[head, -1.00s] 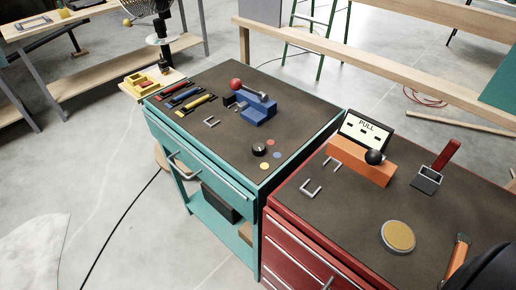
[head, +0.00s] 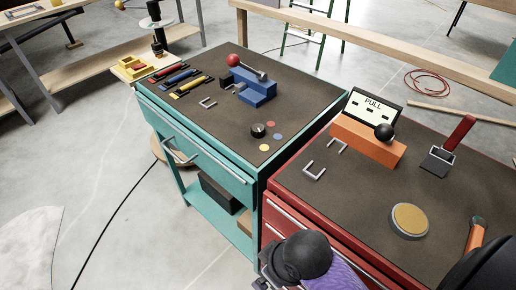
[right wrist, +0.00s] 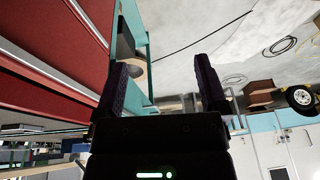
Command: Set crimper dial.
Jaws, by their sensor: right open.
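The crimper is a blue block device (head: 258,90) with a red-ball lever (head: 233,61), on the dark top of the teal cart (head: 205,145). A black round dial (head: 258,130) sits on the same top, nearer the front right corner. Red, blue and yellow dots lie around it; its setting is too small to read. My right gripper (right wrist: 162,75) is open and empty in the right wrist view, beside the red drawers, with the teal cart ahead. A black and purple part of my arm shows at the head view's bottom edge, apart from the dial. My left gripper is out of view.
The red cart (head: 340,210) stands close on the right, carrying an orange block with a black ball (head: 365,140), a PULL sign (head: 373,108), a yellow disc (head: 409,221) and a red-handled tool (head: 455,140). Coloured tools (head: 190,87) lie at the teal cart's left.

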